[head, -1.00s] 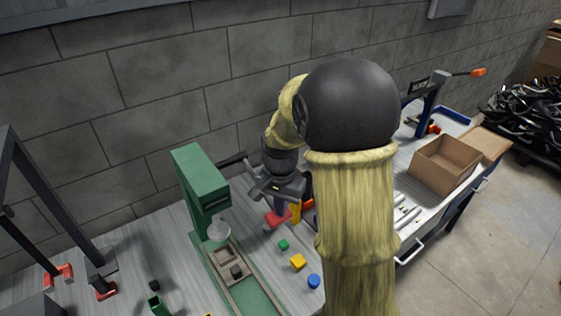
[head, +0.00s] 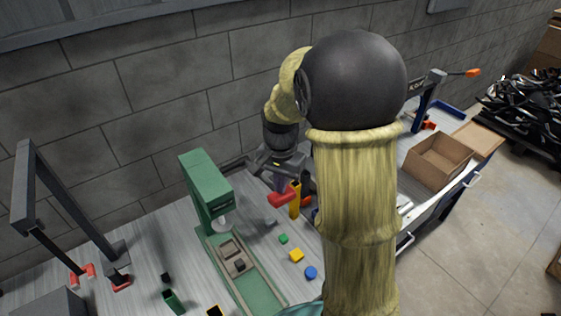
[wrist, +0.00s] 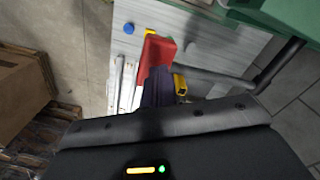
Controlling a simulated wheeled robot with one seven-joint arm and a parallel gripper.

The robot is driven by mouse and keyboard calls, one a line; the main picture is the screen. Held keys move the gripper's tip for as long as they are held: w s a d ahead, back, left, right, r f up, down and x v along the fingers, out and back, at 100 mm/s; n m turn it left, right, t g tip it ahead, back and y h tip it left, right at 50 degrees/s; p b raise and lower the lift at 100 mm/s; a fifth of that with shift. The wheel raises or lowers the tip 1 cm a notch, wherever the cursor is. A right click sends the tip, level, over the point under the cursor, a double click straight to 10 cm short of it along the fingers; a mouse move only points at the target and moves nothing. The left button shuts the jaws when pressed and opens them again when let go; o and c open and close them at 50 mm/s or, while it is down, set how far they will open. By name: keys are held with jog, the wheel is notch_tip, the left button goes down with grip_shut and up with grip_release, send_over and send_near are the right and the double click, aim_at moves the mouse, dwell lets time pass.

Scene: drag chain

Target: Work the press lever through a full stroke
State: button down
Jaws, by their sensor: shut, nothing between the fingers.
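The green press (head: 204,180) stands on the bench left of centre in the head view. A dark lever arm (head: 236,163) leaves its upper right side. In the wrist view a grey bar (wrist: 215,80) runs from the press side (wrist: 290,15) to a red block that looks like the lever's handle (wrist: 157,55). The red handle also shows in the head view (head: 284,197). My gripper (wrist: 157,88) is shut, its dark fingers overlapping the near end of the handle. It also shows in the head view (head: 279,183). Whether the fingers touch the handle is unclear.
A yellow post (head: 295,203) stands close beside the handle. Small green (head: 283,239), yellow (head: 296,255) and blue (head: 310,272) pieces lie right of the press. A grey frame (head: 55,200) stands left, a cardboard box (head: 436,160) right. The block wall (head: 170,90) is close behind.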

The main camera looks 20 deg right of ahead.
notch_tip(320, 180, up, 4)
jog(key=shift+f+p, duration=0.15)
jog(key=shift+p, duration=1.05)
jog(key=shift+f, duration=0.1)
